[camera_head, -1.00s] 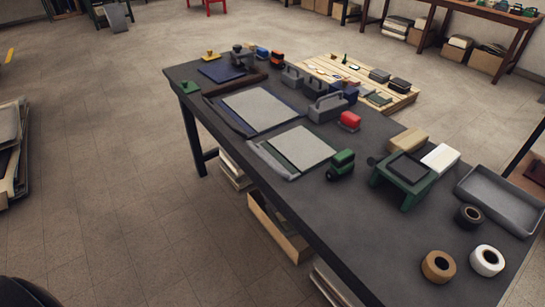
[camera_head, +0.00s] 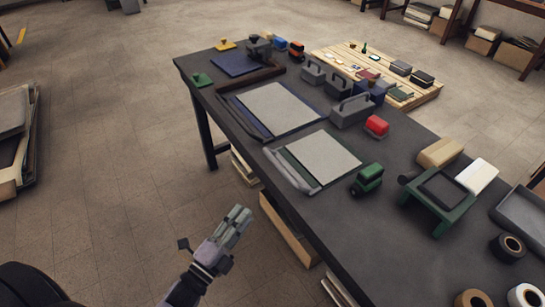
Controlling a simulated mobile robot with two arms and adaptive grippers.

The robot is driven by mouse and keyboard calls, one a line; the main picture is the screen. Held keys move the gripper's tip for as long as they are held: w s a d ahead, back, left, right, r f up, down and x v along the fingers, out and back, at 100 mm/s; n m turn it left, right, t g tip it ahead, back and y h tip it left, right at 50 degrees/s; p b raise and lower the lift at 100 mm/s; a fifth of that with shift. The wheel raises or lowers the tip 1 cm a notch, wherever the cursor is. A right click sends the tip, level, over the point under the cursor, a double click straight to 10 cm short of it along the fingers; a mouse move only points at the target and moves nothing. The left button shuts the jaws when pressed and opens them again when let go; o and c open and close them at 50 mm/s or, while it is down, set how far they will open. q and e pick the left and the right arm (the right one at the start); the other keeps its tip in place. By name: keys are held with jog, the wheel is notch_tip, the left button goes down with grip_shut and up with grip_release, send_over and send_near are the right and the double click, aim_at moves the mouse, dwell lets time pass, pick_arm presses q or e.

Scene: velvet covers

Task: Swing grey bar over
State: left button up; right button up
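A light grey bar (camera_head: 290,170) lies along the left edge of the nearer green board with a grey sheet (camera_head: 323,157) on the dark table. A darker grey bar (camera_head: 243,117) lies along the left edge of the blue board with a grey sheet (camera_head: 277,107) behind it. I cannot tell which of them the task means. My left gripper (camera_head: 241,214) is over the floor in front of the table's near edge, apart from both bars. Its fingers look close together, with nothing between them. My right gripper is out of view.
On the dark table (camera_head: 400,260), a green block (camera_head: 367,179) stands right of the nearer board, with a green stand (camera_head: 440,200) farther right.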

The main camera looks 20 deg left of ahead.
pick_arm(q)
jog(key=r, duration=0.2)
jog(key=p, duration=0.1)
send_near(280, 164)
jog(key=shift+m, duration=0.3)
jog(key=x, duration=0.3)
jog(key=p+x, duration=0.1)
jog(key=x, duration=0.5)
jog(key=shift+f, duration=0.35)
jog(key=shift+w+d, duration=0.1)
jog(key=shift+w, duration=0.3)
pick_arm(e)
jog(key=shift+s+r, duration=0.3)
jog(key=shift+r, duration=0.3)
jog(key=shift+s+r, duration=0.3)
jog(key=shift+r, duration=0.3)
pick_arm(q)
jog(key=shift+c, duration=0.5)
jog(key=c, duration=0.5)
grip_shut()
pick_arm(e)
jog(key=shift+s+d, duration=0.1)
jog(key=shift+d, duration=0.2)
